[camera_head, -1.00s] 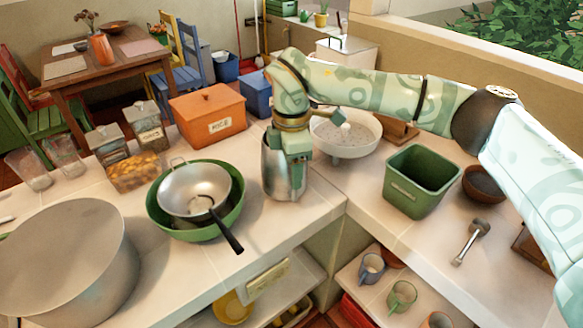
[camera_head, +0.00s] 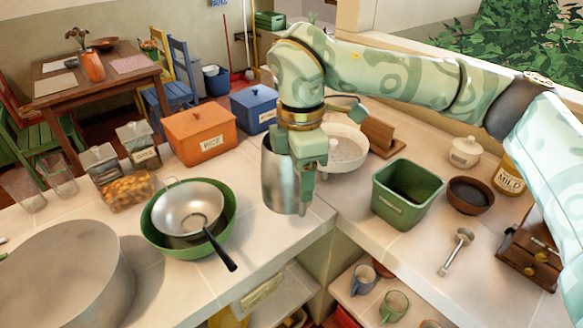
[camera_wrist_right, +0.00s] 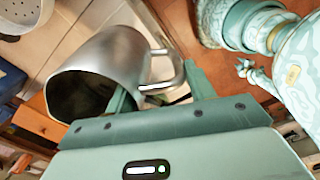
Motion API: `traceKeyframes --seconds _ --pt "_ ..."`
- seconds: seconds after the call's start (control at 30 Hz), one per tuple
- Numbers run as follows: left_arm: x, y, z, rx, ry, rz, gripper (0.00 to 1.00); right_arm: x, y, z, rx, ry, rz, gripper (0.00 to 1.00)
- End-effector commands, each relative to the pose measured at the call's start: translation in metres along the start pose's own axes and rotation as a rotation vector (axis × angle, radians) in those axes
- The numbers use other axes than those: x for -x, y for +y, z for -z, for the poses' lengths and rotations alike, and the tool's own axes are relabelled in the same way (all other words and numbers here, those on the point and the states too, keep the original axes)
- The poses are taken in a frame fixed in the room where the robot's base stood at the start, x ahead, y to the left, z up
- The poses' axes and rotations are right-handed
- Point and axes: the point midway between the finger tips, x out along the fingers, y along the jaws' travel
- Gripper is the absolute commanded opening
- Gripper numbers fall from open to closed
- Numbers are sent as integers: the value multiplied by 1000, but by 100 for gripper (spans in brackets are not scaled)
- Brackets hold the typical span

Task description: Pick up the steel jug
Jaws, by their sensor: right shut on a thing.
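The steel jug (camera_head: 277,180) is a shiny metal vessel near the counter's inner corner in the head view. My right gripper (camera_head: 305,190) comes down over its right side and covers part of it. In the right wrist view, the jug (camera_wrist_right: 118,60) shows its dark open mouth, and its handle lies between the fingers of my right gripper (camera_wrist_right: 165,90). The gripper is shut on the handle. The jug looks upright in the head view and seems slightly above the counter; the gap under it is hard to see. My left gripper is not in view.
A steel strainer (camera_head: 188,207) in a green bowl (camera_head: 152,235) stands left of the jug. An orange box (camera_head: 200,137) and a blue box (camera_head: 254,110) stand behind. A white colander (camera_head: 345,150) and a green bin (camera_head: 408,193) are on the right. The counter edge is in front.

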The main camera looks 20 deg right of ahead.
Motion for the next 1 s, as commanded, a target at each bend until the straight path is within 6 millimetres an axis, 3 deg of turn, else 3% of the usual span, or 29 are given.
traceKeyframes --seconds 0.5,1.0 --pt "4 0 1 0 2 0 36 22 -44 -6 1 2 -6 0" --pt "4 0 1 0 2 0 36 27 -56 -7 0 2 -5 0"
